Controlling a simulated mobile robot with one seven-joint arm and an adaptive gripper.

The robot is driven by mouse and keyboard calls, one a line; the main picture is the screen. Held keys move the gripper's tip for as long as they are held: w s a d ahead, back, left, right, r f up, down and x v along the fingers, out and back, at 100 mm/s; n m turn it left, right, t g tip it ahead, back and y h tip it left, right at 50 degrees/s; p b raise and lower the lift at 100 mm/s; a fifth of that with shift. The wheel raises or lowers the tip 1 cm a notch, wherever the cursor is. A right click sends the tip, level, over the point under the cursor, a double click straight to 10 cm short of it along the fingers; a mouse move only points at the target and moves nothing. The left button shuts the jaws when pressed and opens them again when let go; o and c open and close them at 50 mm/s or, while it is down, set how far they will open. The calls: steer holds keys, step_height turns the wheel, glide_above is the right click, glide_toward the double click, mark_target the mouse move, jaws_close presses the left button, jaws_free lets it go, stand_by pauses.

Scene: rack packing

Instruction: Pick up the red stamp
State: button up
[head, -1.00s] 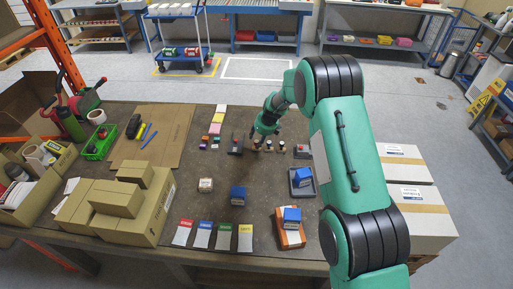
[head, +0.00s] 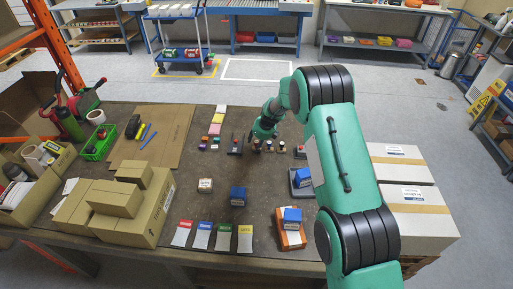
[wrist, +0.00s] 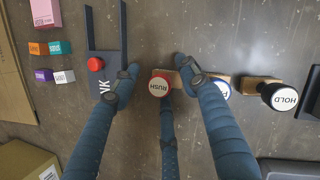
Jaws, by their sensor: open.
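The red stamp (wrist: 160,84) shows in the wrist view as a round white top marked RUSH with a red rim, at a short wooden piece. My gripper (wrist: 156,70) is open around it. One blue finger is to its left and one to its right, with a gap on the left. A third finger lies below it in the picture, its tip close to the stamp's lower edge. I cannot tell whether it touches. In the head view my gripper (head: 260,138) is low over the table by the row of stamps and hides part of it.
A blue-rimmed stamp (wrist: 221,88) is right beside the right finger, partly hidden. A black HOLD stamp (wrist: 280,97) stands farther right. A dark ink holder with a red knob (wrist: 95,64) is close to the left finger. Small coloured blocks (wrist: 62,47) lie farther left.

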mark_target(257, 141)
jaws_close()
steer(key=shift+r, duration=0.1)
step_height(257, 141, up, 3)
steer(key=shift+r+p, duration=0.15)
steer(key=shift+p, duration=0.35)
steer(key=s+d, duration=0.2)
steer(key=s, duration=0.5)
steer(key=s+d+r+p, duration=0.1)
steer(key=s+d, duration=0.1)
steer(key=s, duration=0.6)
steer(key=shift+s+d+r, duration=0.15)
steer(key=shift+d+r, duration=0.1)
steer(key=shift+d, duration=0.15)
